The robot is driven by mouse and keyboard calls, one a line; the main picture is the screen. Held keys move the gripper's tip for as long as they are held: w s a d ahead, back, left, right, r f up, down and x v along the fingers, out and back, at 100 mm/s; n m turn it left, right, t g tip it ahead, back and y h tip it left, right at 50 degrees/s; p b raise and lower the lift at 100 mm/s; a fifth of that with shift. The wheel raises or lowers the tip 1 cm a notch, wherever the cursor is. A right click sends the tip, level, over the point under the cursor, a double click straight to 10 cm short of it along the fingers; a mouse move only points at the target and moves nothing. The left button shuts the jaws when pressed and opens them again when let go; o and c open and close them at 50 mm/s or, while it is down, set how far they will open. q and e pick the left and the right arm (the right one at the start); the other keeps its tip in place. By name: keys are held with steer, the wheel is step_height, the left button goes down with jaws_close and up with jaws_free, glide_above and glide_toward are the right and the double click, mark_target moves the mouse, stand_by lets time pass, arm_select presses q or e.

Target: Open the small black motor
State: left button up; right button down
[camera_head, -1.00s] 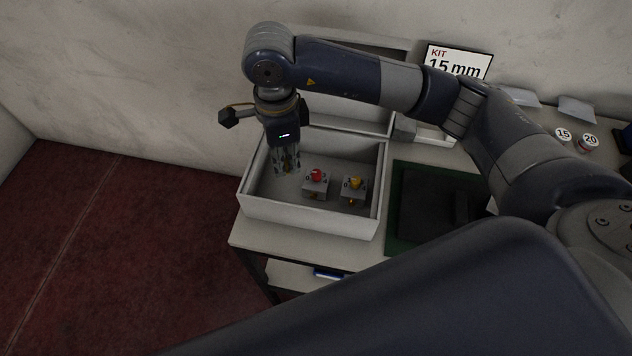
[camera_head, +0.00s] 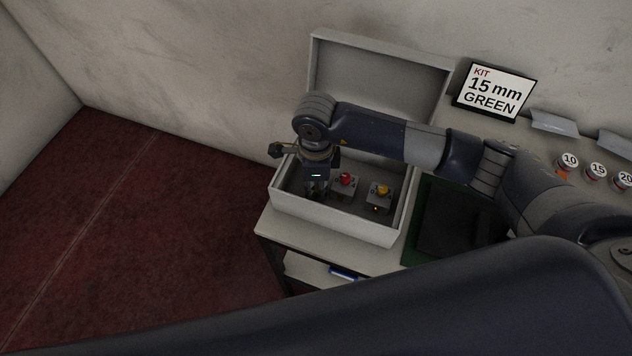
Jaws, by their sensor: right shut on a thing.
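I cannot clearly make out a small black motor. An open grey box (camera_head: 345,228) stands on the table with its lid raised at the back. Inside are a grey block with a red knob (camera_head: 347,179) and, to its right, a grey block with a yellow knob (camera_head: 382,190). My right gripper (camera_head: 316,189) points down into the left part of the box, left of the red knob. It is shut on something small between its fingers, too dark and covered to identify. My left gripper is not in view.
A green mat (camera_head: 411,252) with a dark area on it lies right of the box. A sign (camera_head: 494,91) reads "KIT 15 mm GREEN". Numbered round containers (camera_head: 597,171) stand at far right. My dark arm fills the foreground. Red floor lies left of the table.

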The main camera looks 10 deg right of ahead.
steer(key=shift+f+b, duration=0.2)
steer(key=shift+b, duration=0.1)
steer(key=c, duration=1.6)
jaws_free()
steer(key=shift+r, duration=0.1)
